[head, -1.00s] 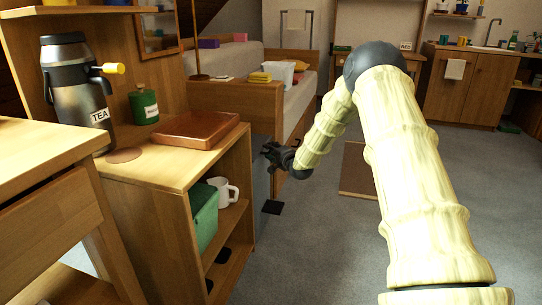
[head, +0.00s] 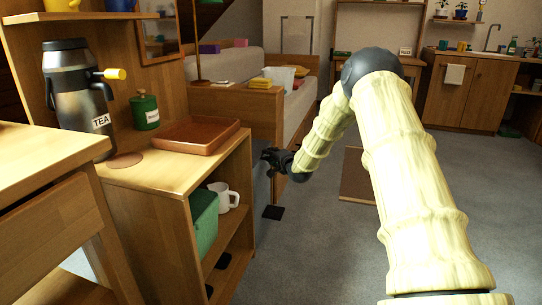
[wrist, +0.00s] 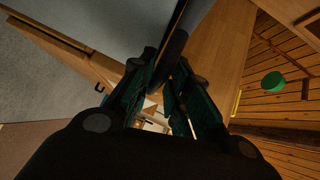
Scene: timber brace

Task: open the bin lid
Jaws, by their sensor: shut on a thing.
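The bin (head: 261,190) is a grey body standing just past the right end of the wooden cabinet, mostly hidden by it. A black pedal (head: 273,212) shows on the floor at its foot. My gripper (head: 268,158) is at the upper part of the bin. In the wrist view my gripper (wrist: 160,88) is shut on a dark rounded edge (wrist: 174,48), which seems to be the bin lid. The lid's full outline is hidden, and I cannot tell how far it is raised.
The wooden cabinet (head: 180,172) bears a brown tray (head: 197,134), a tea flask (head: 75,95) and a green canister (head: 145,110). A white mug (head: 223,197) and a green box (head: 203,222) are on its shelves. A bed is behind. The floor (head: 320,250) at right is open.

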